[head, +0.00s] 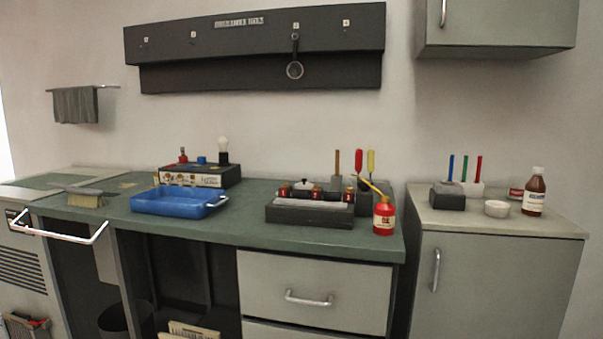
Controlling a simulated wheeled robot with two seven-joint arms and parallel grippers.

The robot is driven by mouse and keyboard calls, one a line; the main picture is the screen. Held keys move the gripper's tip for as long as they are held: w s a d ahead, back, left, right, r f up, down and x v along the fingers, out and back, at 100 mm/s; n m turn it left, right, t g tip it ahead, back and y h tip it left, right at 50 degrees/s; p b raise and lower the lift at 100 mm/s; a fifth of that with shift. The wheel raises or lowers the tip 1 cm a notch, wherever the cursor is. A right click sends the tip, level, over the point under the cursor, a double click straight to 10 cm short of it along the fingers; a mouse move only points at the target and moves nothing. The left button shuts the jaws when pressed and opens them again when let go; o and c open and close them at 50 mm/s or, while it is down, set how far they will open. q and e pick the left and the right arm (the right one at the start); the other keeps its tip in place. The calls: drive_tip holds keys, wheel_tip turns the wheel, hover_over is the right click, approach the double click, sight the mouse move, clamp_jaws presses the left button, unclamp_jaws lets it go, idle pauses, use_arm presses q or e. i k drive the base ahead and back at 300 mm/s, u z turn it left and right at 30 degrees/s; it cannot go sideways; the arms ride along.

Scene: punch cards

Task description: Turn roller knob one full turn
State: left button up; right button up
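A dark box-shaped unit (309,214) stands on the green countertop (236,226), right of the middle. Small black parts with red and brass-coloured bits sit along its top, with a pale roller-like bar in front. It may carry the roller knob, but I cannot tell which part is the knob at this size. A black-and-white box (192,177) at the back of the counter bears a red knob, a blue knob and a white bulb-like top. Neither of my grippers shows in the head view.
A blue tray (160,204) lies left of the dark unit. A red oil can (384,218) with a yellow spout stands close at its right. Screwdrivers (371,162) stand behind. A brown bottle (534,197) and white dish (497,208) are on the right cabinet.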

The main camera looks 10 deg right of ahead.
sight(363, 186)
drive_tip(key=u, duration=0.05)
drive_tip(key=i, duration=0.85)
drive_tip(key=z, duration=0.3)
